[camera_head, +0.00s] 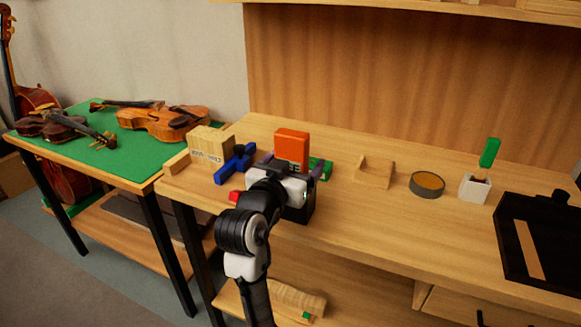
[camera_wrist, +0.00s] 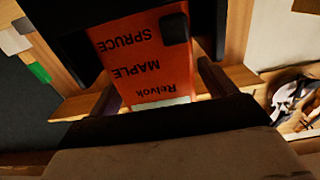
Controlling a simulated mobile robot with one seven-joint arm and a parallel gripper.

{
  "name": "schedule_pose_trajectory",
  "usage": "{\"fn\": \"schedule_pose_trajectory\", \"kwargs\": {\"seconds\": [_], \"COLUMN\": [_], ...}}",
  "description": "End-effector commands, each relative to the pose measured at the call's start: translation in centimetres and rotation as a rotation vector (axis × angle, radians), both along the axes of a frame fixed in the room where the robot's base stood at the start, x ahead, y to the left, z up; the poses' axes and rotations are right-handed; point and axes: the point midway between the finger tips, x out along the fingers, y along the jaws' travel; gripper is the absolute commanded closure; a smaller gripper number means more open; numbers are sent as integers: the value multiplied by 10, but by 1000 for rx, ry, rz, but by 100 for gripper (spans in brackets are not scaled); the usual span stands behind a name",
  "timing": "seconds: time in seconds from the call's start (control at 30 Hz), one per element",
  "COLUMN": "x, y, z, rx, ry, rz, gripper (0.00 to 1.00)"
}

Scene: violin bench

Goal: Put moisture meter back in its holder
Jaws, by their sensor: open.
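The moisture meter appears to be the orange block (camera_head: 292,147), standing upright near the left part of the bench. In the wrist view its orange face (camera_wrist: 140,65) carries upside-down dark lettering reading Relvok, MAPLE and SPRUCE. My gripper (camera_head: 293,170) is open with its fingers at either side of the meter. In the wrist view the open fingers (camera_wrist: 160,86) flank the orange face, and I cannot tell whether they touch it. A dark shape borders the meter there; I cannot tell whether it is the holder. The meter's lower part is hidden by my gripper in the head view.
A pale wood block (camera_head: 211,146) and a blue tool (camera_head: 235,165) stand left of my gripper. The front middle of the bench is clear.

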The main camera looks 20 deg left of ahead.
Motion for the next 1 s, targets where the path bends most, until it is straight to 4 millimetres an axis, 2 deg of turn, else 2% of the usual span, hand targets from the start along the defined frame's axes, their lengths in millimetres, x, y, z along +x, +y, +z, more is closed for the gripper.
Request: {"fn": "schedule_pose_trajectory", "kwargs": {"seconds": [0.17,0.47,1.0], "x": [-18,-88,-127], "y": [2,4,5], "z": [-1,-2,-3], "rx": [1,3,3], "ry": [-3,-3,-7], "rz": [3,6,1], "gripper": [17,17,17]}}
